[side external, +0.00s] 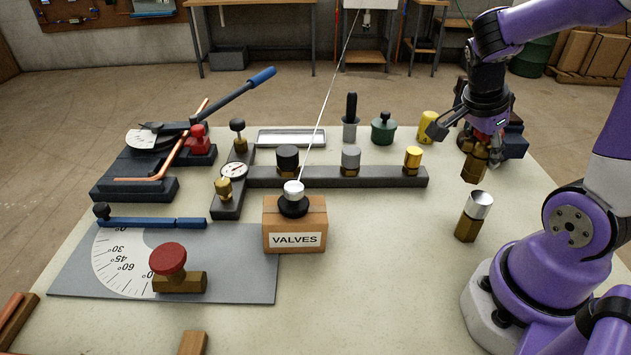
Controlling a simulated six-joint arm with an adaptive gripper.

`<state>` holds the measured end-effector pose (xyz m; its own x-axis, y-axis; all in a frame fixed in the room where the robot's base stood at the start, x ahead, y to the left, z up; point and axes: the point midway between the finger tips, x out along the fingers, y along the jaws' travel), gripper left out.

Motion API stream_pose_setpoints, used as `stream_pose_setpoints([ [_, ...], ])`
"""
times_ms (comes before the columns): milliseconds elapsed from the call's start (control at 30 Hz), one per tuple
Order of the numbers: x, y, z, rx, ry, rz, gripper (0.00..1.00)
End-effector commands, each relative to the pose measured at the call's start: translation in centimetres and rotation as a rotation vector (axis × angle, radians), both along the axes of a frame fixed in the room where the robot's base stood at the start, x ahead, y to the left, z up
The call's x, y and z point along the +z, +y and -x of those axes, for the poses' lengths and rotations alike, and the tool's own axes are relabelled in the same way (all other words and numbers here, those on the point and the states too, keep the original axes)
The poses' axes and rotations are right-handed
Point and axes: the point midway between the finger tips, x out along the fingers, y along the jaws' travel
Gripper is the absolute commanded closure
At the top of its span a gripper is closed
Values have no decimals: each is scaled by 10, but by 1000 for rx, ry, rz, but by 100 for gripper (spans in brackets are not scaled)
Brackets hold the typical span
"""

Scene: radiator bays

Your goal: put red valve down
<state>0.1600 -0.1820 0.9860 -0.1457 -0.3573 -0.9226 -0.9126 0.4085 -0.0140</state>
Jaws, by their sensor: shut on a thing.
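My gripper (484,132) is at the upper right, above the table's right side. It is shut on a red valve (475,162), whose brass body hangs below the fingers. A little red shows between the fingers, but they hide most of its top. The brass body appears clear of the table, though its exact height is hard to judge. Another valve with a round red knob and brass body (178,272) stands on the grey angle plate at the lower left.
A brass cylinder with a silver top (474,215) stands below my gripper. A cardboard VALVES box (294,227) stands mid-table. A dark rail (385,177) with several fittings runs behind it. Dark blocks (514,143) stand behind my gripper.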

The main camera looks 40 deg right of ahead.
Motion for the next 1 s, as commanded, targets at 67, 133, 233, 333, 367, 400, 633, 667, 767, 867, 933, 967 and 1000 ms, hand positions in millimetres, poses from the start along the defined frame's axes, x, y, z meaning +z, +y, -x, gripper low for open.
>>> stream_pose_setpoints([
  [67, -9, -13, 8, -8, 2, -1, 100],
  [133, -15, -22, 11, -5, 2, -1, 100],
  [233, -19, -29, 13, 0, 0, -1, 100],
  [333, -27, -30, 14, 2, 3, -1, 100],
  [367, -32, -30, 14, 3, 4, -2, 100],
  [400, -38, -30, 14, 3, 4, -3, 100],
  [633, -60, -30, 13, 3, -1, 0, 100],
  [667, -60, -30, 13, 3, -1, 0, 100],
  [767, -60, -30, 13, 3, -2, 1, 100],
  [867, -60, -30, 13, 3, -1, 0, 100],
  [933, -62, -30, 13, 3, 0, 0, 100],
  [967, -63, -30, 13, 3, 0, -1, 48],
  [1000, -63, -30, 13, 3, 0, -1, 28],
])
